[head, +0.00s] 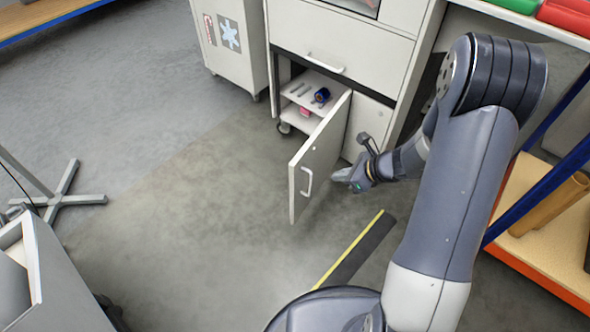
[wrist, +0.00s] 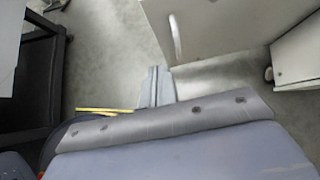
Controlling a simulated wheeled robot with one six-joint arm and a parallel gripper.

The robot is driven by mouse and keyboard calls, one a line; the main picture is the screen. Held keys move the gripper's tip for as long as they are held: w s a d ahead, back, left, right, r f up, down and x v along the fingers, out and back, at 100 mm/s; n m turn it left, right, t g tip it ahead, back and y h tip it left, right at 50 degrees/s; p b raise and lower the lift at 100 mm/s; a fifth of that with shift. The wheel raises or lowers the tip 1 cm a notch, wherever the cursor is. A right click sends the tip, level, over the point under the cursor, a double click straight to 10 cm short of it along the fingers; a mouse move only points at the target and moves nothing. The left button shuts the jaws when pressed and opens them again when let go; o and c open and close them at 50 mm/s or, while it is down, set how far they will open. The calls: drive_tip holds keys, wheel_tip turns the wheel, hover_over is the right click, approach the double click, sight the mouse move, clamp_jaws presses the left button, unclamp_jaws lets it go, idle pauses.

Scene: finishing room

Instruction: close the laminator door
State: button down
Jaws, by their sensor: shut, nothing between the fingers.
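The laminator is the white cabinet (head: 345,40) in the upper middle of the head view. Its lower left door (head: 325,150) stands swung out, with its outer face and a pale handle (head: 308,182) turned toward me. The door also shows in the wrist view (wrist: 215,30), with its handle (wrist: 175,36) near the top. My gripper (head: 340,177) is just right of the door's free edge in the head view. Its fingers (wrist: 158,85) are together and empty in the wrist view. I cannot tell whether it touches the door.
Shelves (head: 310,87) inside the open compartment hold a blue roll (head: 320,95) and small items. A white cart (head: 228,45) stands left of the cabinet. A yellow-edged dark strip (head: 355,250) lies on the floor. A rack (head: 545,205) is at right. Floor left of the door is clear.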

drive_tip(key=b, duration=0.3)
approach(297, 176)
wheel_tip(297, 176, down, 4)
drive_tip(key=a, duration=0.1)
drive_tip(key=w+a, duration=0.1)
drive_tip(key=a, duration=0.1)
drive_tip(key=shift+w+r+b, duration=0.1)
drive_tip(key=shift+w+b, duration=0.05)
drive_tip(key=shift+b, duration=0.15)
drive_tip(key=shift+w+a, duration=0.25)
drive_tip(key=shift+a, duration=0.15)
